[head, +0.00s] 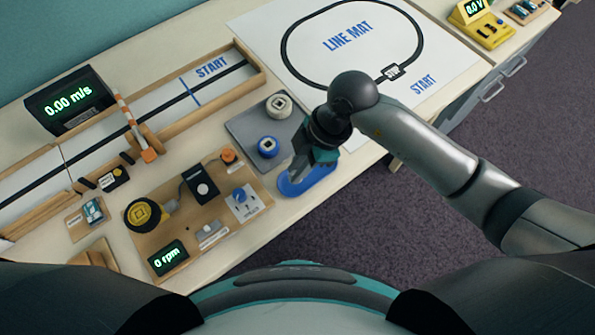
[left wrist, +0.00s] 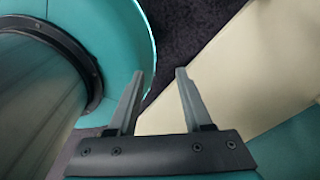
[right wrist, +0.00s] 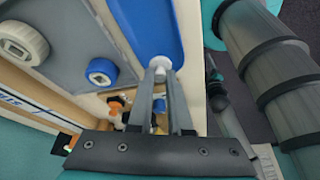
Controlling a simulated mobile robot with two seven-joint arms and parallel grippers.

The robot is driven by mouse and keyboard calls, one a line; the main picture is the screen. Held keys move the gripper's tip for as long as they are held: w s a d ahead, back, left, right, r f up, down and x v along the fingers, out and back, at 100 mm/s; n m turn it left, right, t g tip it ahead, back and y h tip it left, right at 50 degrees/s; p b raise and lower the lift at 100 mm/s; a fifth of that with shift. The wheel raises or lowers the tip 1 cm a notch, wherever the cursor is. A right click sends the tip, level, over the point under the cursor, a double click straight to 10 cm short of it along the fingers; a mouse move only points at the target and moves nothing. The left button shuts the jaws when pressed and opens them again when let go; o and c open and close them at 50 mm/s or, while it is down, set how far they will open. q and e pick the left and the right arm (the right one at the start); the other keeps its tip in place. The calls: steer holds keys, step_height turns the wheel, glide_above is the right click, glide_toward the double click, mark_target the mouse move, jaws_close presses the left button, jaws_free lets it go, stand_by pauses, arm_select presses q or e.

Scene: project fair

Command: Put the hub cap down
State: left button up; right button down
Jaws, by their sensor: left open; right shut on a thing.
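My right gripper (head: 297,172) is shut over the blue tray (head: 312,183) at the table's front edge. In the right wrist view, the fingertips (right wrist: 160,72) are closed on a small whitish round piece, the hub cap (right wrist: 160,61). It shows at the end of the blue tray (right wrist: 148,22); I cannot tell if it touches the tray. In the head view the gripper hides the hub cap. My left gripper (left wrist: 160,75) is open and empty, beside my base, with floor and a pale surface beyond it.
A grey mat (head: 250,130) left of the blue tray holds a white wheel (head: 279,104) and a blue wheel (head: 268,146). A wooden board (head: 210,215) with a motor, switch and rpm display lies to the left. The line mat (head: 300,70) lies behind.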

step_height(320, 180, down, 2)
steer(key=shift+f, duration=0.15)
steer(key=c, duration=0.8)
jaws_free()
steer(key=shift+c, duration=0.2)
arm_select(q)
steer(key=shift+w+a+f, duration=0.35)
steer(key=shift+w+a, duration=0.2)
steer(key=shift+a, duration=0.1)
steer(key=r+p, duration=0.1)
steer(key=s+d+r+p, duration=0.1)
steer(key=r+p, duration=0.1)
steer(key=shift+d+r, duration=0.15)
steer(key=shift+d, duration=0.05)
arm_select(e)
steer(key=v, duration=1.2)
arm_select(q)
steer(key=shift+a, duration=0.1)
